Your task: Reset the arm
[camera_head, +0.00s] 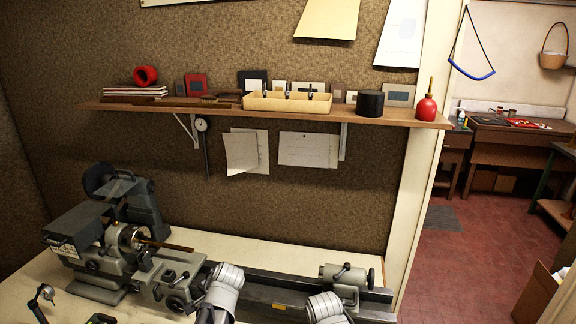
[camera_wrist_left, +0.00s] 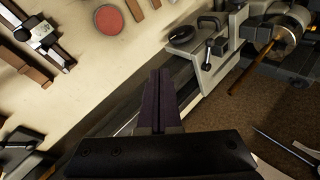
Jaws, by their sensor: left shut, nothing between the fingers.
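My left gripper (camera_wrist_left: 160,74) is in the left wrist view, its two dark fingers together with nothing between them. It is above the bench near the grey lathe (camera_wrist_left: 210,40). The lathe also shows in the head view (camera_head: 180,275), with a brass-coloured rod (camera_head: 165,245) sticking out of its chuck. White-grey rounded segments of my arms show at the bottom of the head view. Neither gripper's fingertips can be made out there, and my right gripper is in neither view.
A wooden shelf (camera_head: 215,108) holds a tan tray (camera_head: 287,102), a black cylinder (camera_head: 370,103) and a red oil bottle (camera_head: 427,107). In the left wrist view, a red disc (camera_wrist_left: 109,19) and several wooden pieces lie on the pale bench. Open red-tiled floor (camera_head: 455,255) lies right of the wall.

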